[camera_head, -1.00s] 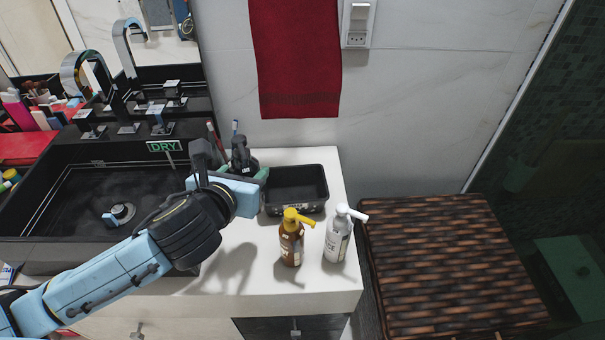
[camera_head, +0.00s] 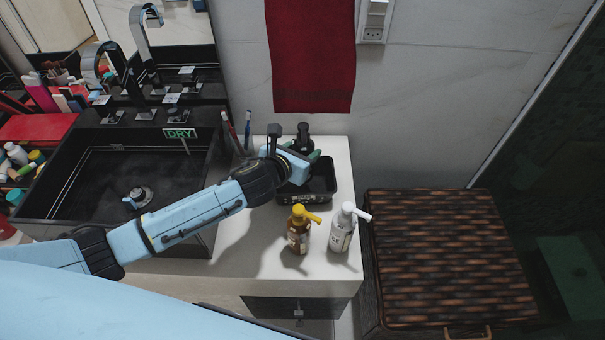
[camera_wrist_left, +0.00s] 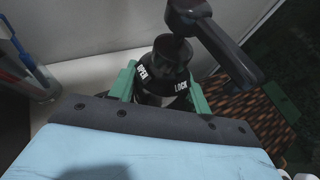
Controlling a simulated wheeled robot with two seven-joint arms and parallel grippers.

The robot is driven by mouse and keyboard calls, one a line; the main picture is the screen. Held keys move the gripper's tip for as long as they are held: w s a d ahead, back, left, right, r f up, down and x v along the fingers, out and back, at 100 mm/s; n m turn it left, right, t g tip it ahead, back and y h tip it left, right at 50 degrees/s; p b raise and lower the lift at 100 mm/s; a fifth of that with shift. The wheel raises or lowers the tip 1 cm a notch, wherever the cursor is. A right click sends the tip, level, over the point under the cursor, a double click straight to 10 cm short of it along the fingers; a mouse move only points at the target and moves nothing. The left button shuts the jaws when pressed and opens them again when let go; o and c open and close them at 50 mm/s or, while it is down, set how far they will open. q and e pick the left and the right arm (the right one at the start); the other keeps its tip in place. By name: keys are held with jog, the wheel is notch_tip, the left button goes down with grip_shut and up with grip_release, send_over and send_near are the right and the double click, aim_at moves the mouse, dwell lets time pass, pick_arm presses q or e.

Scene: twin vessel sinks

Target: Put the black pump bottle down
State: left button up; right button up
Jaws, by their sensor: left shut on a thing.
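The black pump bottle (camera_head: 304,134) stands roughly upright in my left gripper (camera_head: 303,152), above or in the back part of the black tray (camera_head: 322,194). The arm hides its lower part, and I cannot tell whether its base touches anything. In the left wrist view, the green fingers of the left gripper (camera_wrist_left: 162,92) close on both sides of the bottle's black collar (camera_wrist_left: 166,66), marked OPEN and LOCK. The pump nozzle points toward the right there. My right gripper is not in view.
A brown bottle with a yellow pump (camera_head: 299,234) and a white pump bottle (camera_head: 342,230) stand in front of the tray. Toothbrushes (camera_head: 236,132) stand to the left, beside the black sink (camera_head: 95,185). A wicker hamper (camera_head: 445,255) is at right.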

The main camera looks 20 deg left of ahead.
pick_arm(q)
notch_tip(320, 180, down, 6)
jog(key=shift+b, duration=0.85)
jog(key=shift+f, duration=0.2)
jog(key=o, duration=1.3)
jog(key=shift+r, duration=0.15)
jog(key=p+v, duration=0.2)
jog(key=v, duration=1)
